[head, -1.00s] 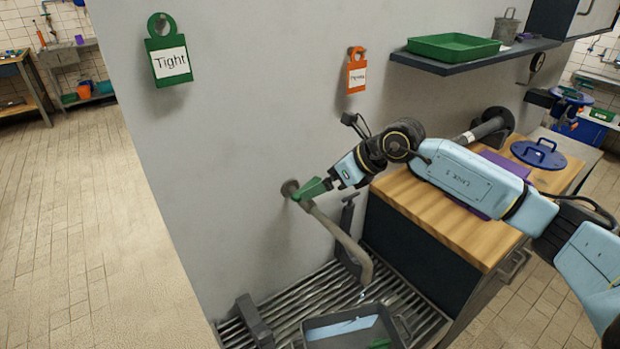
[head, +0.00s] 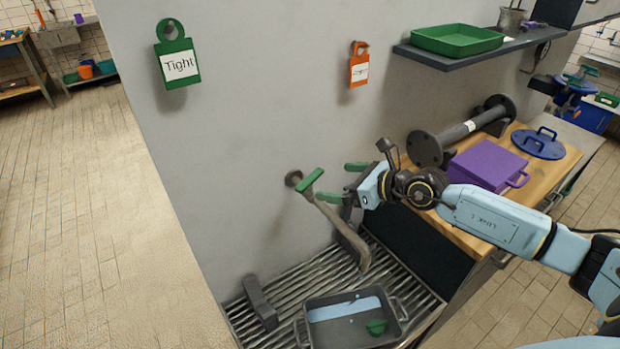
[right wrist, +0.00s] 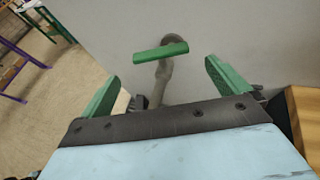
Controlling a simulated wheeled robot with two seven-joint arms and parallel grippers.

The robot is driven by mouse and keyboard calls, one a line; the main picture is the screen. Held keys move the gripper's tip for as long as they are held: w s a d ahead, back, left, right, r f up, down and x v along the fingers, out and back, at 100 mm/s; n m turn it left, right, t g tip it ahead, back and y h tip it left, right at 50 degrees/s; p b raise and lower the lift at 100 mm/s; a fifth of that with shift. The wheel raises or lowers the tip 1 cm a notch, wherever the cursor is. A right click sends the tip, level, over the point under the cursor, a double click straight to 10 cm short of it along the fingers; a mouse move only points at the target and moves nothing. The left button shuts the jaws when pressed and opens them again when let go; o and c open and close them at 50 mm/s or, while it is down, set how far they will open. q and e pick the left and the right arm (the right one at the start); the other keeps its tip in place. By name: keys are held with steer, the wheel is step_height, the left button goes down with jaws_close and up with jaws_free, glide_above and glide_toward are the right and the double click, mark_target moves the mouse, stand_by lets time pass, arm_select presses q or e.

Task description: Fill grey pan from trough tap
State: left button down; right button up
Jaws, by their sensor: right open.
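The trough tap (head: 343,238) comes out of the grey wall with a bent spout. Its green lever (head: 311,180) tilts up to the right; in the right wrist view the lever (right wrist: 160,52) lies nearly level. My left gripper is out of view.
A dark grey block (head: 260,302) stands on the grid left of the pan. The wooden counter at right holds a purple box (head: 486,166), a blue lid (head: 540,144) and a flanged pipe (head: 462,133). A shelf with a green tray (head: 456,40) hangs above.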

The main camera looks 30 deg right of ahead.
mark_target(312, 179)
steer(key=x, duration=0.9)
steer(key=shift+w+a+f+b, duration=0.15)
steer(key=shift+w+b, duration=0.05)
steer(key=shift+b, duration=0.2)
